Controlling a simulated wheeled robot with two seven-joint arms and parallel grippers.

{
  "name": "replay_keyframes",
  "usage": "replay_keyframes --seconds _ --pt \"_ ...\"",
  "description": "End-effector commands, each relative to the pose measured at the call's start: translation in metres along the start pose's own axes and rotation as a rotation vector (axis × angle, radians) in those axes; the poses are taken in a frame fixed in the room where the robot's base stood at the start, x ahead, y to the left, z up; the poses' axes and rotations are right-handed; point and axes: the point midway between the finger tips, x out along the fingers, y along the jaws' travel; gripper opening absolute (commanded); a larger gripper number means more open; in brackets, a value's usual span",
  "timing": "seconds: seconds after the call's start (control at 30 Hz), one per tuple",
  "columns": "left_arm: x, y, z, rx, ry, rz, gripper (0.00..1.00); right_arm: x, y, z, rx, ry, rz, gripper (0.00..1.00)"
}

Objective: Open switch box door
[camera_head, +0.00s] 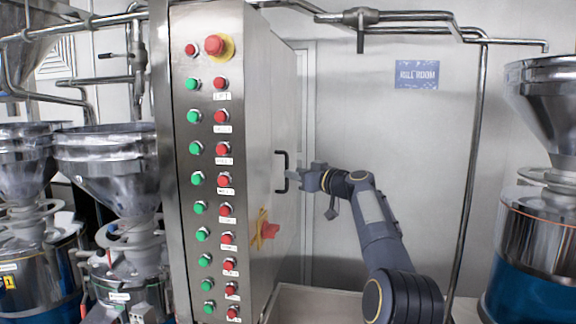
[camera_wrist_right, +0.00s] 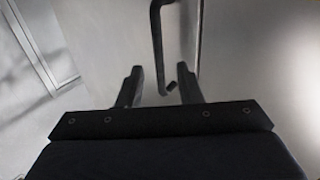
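The switch box (camera_head: 215,170) is a tall steel cabinet in the head view, with rows of green and red buttons on its front. Its right side face (camera_head: 262,120) carries a dark D-shaped handle (camera_head: 282,171) and stands closed, as far as I can see. My right gripper (camera_head: 296,177) is at the handle, reaching in from the right. In the right wrist view its two fingers (camera_wrist_right: 160,77) are apart, and the handle bar (camera_wrist_right: 157,45) runs down between them in the picture. I cannot tell whether they touch it. My left gripper is out of view.
Steel hoppers (camera_head: 110,170) stand left of the box, and a grinder (camera_head: 540,190) with a blue base stands at the right. Pipes (camera_head: 410,17) run along the wall.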

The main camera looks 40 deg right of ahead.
Motion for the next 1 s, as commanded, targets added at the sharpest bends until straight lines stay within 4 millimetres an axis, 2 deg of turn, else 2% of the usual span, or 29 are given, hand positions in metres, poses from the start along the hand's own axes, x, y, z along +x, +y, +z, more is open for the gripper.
replay_keyframes --seconds 0.03,0.2,0.5,0.77,1.0 --pt "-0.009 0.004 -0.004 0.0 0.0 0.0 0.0 0.008 0.0 -0.004 0.001 -0.001 -0.002 0.33" --pt "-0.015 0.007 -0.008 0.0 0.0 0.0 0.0 0.023 0.0 -0.003 0.0 0.0 0.0 0.33" --pt "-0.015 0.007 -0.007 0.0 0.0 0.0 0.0 0.025 0.0 0.0 0.0 0.0 0.0 0.33" --pt "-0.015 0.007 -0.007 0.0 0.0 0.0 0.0 0.025 0.0 0.0 0.0 0.0 0.0 0.0" --pt "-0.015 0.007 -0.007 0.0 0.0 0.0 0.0 0.025 -0.001 0.0 0.0 0.0 -0.001 0.0"
